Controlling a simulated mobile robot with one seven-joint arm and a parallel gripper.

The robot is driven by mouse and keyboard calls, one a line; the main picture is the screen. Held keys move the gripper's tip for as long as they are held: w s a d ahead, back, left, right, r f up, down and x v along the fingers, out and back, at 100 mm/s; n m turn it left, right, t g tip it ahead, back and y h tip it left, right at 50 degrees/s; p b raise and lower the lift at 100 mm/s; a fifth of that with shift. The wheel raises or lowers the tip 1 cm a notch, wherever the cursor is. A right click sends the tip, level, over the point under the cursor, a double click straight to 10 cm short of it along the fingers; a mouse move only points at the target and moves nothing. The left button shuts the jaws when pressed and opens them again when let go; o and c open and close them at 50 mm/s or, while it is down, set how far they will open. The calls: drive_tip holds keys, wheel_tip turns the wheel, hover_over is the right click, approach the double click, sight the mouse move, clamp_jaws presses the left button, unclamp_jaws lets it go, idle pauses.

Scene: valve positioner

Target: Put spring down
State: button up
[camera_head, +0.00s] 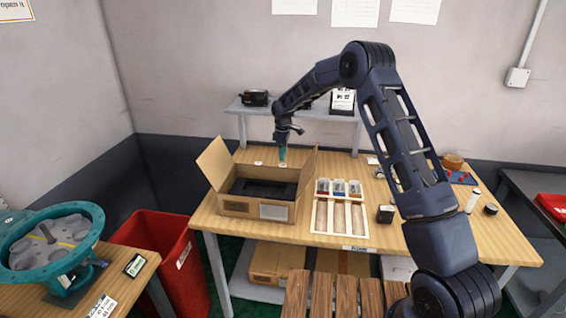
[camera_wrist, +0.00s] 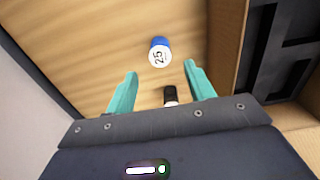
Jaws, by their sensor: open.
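My gripper (camera_head: 282,155) is at the back of the wooden table, behind the open cardboard box. In the wrist view its two teal fingers (camera_wrist: 160,92) are apart. A small black piece with a pale end (camera_wrist: 170,96) is seen between or beyond the fingers, partly hidden by the gripper body; I cannot tell if it touches them. A short blue and white cylinder marked 25 (camera_wrist: 159,54) stands on the table beyond the fingertips, apart from them. No coils show, so I cannot tell whether either piece is the spring.
The cardboard box (camera_head: 235,207) with a black insert (camera_head: 262,188) stands close by, its flaps raised. A compartmented tray (camera_head: 340,237) is right of it. A grey shelf (camera_head: 305,113) stands behind. A red bin (camera_head: 178,225) and a teal wheel-like fixture (camera_head: 20,277) are left.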

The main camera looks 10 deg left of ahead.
drive_tip(key=shift+r, duration=0.95)
drive_tip(key=shift+d+r, duration=0.25)
drive_tip(key=shift+r, duration=0.05)
drive_tip(key=s+d+r+m+t, duration=0.1)
drive_tip(key=s+d+r+m, duration=0.45)
drive_tip(key=d+r, duration=0.75)
drive_tip(key=s+d+r+m+t, duration=0.1)
drive_tip(key=s+d+r+m, duration=0.2)
drive_tip(key=s+d+r, duration=0.85)
drive_tip(key=s+d+r+m+t, duration=0.1)
drive_tip(key=s+d+r+m, duration=0.1)
drive_tip(key=s+d, duration=0.55)
drive_tip(key=s+d+r+m, duration=0.2)
drive_tip(key=s+d+m, duration=0.1)
drive_tip(key=s+d, duration=0.4)
drive_tip(key=s+d+f+m, duration=0.2)
drive_tip(key=s+d, duration=0.1)
drive_tip(key=s, duration=0.3)
drive_tip(key=s+d+f+m+t, duration=0.1)
drive_tip(key=s+d+f+m, duration=0.1)
drive_tip(key=s+d, duration=0.2)
drive_tip(key=s, duration=0.3)
drive_tip(key=shift+s+d+f+t, duration=0.15)
drive_tip(key=shift+s+d+t, duration=0.05)
drive_tip(key=shift+s+t, duration=0.1)
drive_tip(key=shift+o, duration=0.5)
drive_tip(key=shift+w+m, duration=0.1)
drive_tip(key=shift+m, duration=0.15)
